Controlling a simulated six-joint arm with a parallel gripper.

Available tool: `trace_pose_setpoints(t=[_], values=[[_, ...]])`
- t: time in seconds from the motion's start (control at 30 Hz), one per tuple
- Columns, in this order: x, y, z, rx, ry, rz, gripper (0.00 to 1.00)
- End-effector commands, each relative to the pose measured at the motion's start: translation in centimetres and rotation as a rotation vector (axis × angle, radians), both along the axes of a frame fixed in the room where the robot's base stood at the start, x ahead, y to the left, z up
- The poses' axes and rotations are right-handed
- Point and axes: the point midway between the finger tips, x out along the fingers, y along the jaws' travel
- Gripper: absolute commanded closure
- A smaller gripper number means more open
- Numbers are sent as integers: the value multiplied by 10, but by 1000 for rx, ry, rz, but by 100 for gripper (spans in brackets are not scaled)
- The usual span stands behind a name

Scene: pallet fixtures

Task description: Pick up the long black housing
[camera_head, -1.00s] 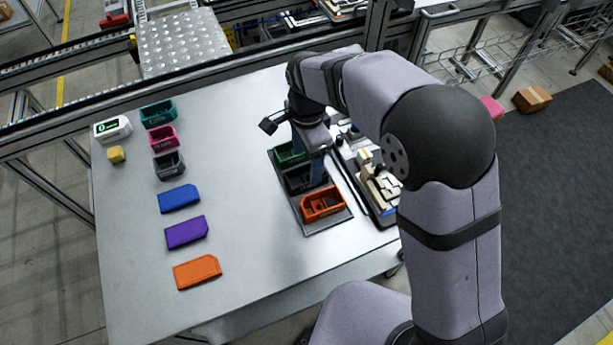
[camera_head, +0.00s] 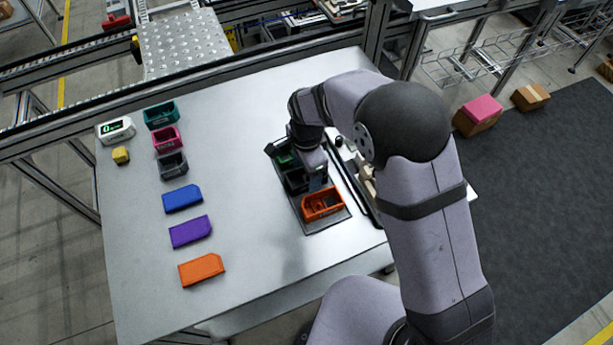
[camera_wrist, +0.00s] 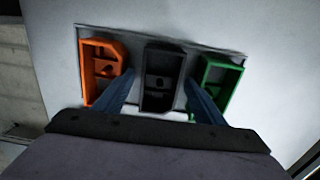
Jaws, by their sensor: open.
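The long black housing (camera_wrist: 161,78) sits in the middle of a dark pallet, between an orange housing (camera_wrist: 101,66) and a green housing (camera_wrist: 219,84). In the head view the black housing (camera_head: 295,181) is partly hidden behind my gripper. My gripper (camera_wrist: 160,96) is open, with one blue finger on each side of the black housing in the wrist view. I cannot tell how far down the fingers reach or whether they touch it. The orange housing (camera_head: 321,204) stands at the near end of the pallet, and the green one is mostly hidden at the far end.
Teal (camera_head: 161,114), pink (camera_head: 167,139) and grey (camera_head: 173,165) housings stand at the left. Blue (camera_head: 182,198), purple (camera_head: 190,231) and orange (camera_head: 201,270) lids lie nearer. A tray of parts (camera_head: 364,180) lies right of the pallet. The table between lids and pallet is clear.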

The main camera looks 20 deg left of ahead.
Motion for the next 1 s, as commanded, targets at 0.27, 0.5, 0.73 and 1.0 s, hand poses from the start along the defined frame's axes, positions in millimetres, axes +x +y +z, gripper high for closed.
trace_pose_setpoints(t=[0.27, 0.5, 0.73, 1.0], values=[[0, 0, 0, 0, 0, 0, 81], [0, 0, 1, 0, 0, 0, 83], [1, 1, 13, 3, -3, 0, 83], [1, 1, 55, 5, -5, 0, 83]])
